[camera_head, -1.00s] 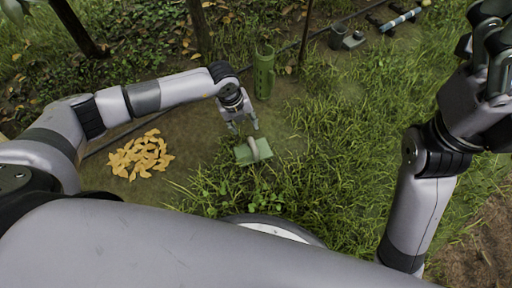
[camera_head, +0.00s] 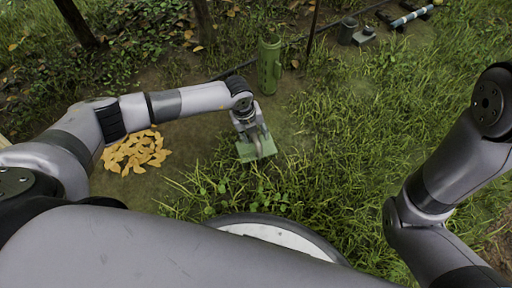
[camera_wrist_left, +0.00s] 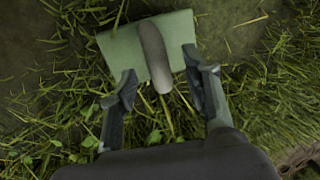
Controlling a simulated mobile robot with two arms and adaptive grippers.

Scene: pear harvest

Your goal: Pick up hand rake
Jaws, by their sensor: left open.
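A flat green plate with a rounded grey handle, apparently the hand rake, lies on the grass; the head view shows the plate (camera_head: 268,150) and the left wrist view shows it too (camera_wrist_left: 118,50). The handle (camera_wrist_left: 154,52) runs across the plate and past its near edge in the wrist view. My left gripper (camera_head: 252,140) is right over the tool, open. In the left wrist view its fingers (camera_wrist_left: 160,72) stand on either side of the handle, with gaps visible. In the head view the gripper hides part of the tool. My right gripper is out of frame.
A pile of yellow pieces (camera_head: 135,153) lies left of the tool. A green cylinder (camera_head: 269,64) stands just behind it. A thin post (camera_head: 312,28), a grey pot (camera_head: 347,32) and a small grey box (camera_head: 364,36) are farther back. Grass to the right is clear.

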